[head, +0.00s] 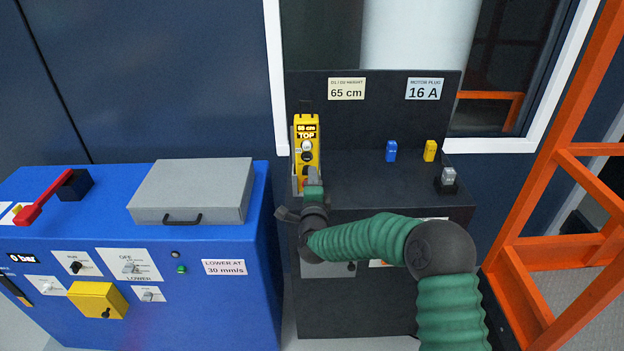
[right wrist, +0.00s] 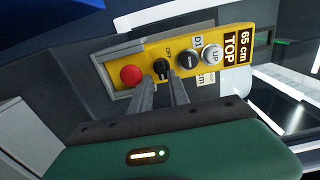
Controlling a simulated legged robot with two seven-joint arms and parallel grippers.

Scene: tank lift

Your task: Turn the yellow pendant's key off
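The yellow pendant (head: 307,140) stands in a grey holder at the left of the dark cabinet, labelled 65 cm TOP. In the right wrist view the pendant (right wrist: 222,48) lies sideways, with a red button (right wrist: 131,75), a black key switch (right wrist: 162,67) with an OFF mark beside it, a dark knob and a pale UP button. My right gripper (head: 312,176) is in front of the pendant's lower part. Its fingertips (right wrist: 161,83) are a little apart, close to the key, one on each side; contact is unclear. My left gripper is out of view.
A blue machine (head: 235,312) with a grey case (head: 192,192) and a red lever (head: 42,200) stands at the left. Blue (head: 391,151) and yellow (head: 430,150) plugs and a grey connector (head: 448,177) are on the cabinet's right. An orange frame (head: 545,190) stands at far right.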

